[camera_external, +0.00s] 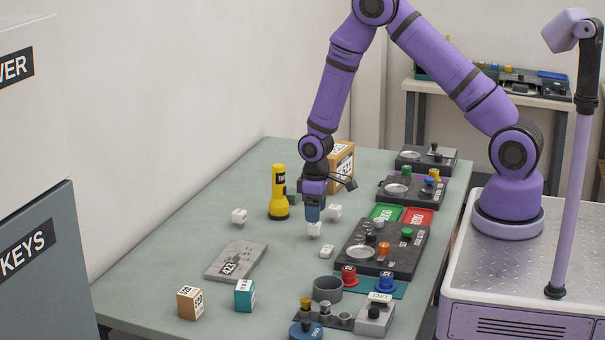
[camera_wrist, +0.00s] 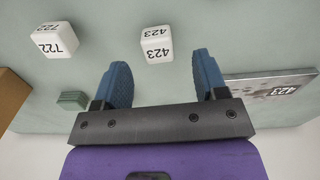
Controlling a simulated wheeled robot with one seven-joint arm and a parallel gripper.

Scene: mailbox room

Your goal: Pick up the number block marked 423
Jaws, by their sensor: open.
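The white number block marked 423 (camera_wrist: 157,45) lies on the table, its number showing on two faces. In the wrist view it appears between the tips of my gripper's blue fingers (camera_wrist: 161,62), slightly beyond them. My gripper is open, with a gap to each side of the block. In the external view my gripper (camera_external: 313,213) points down, just above a white block (camera_external: 314,230) that appears to be this one. The fingers partly cover its top there. I cannot tell whether they touch it.
A white block marked 722 (camera_wrist: 57,40) lies nearby. A grey plate marked 423 (camera_external: 236,260) lies at left. Other white blocks (camera_external: 239,216) (camera_external: 327,251), a yellow flashlight (camera_external: 279,195), a cardboard box (camera_external: 343,155) and a dark control panel (camera_external: 385,247) stand around.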

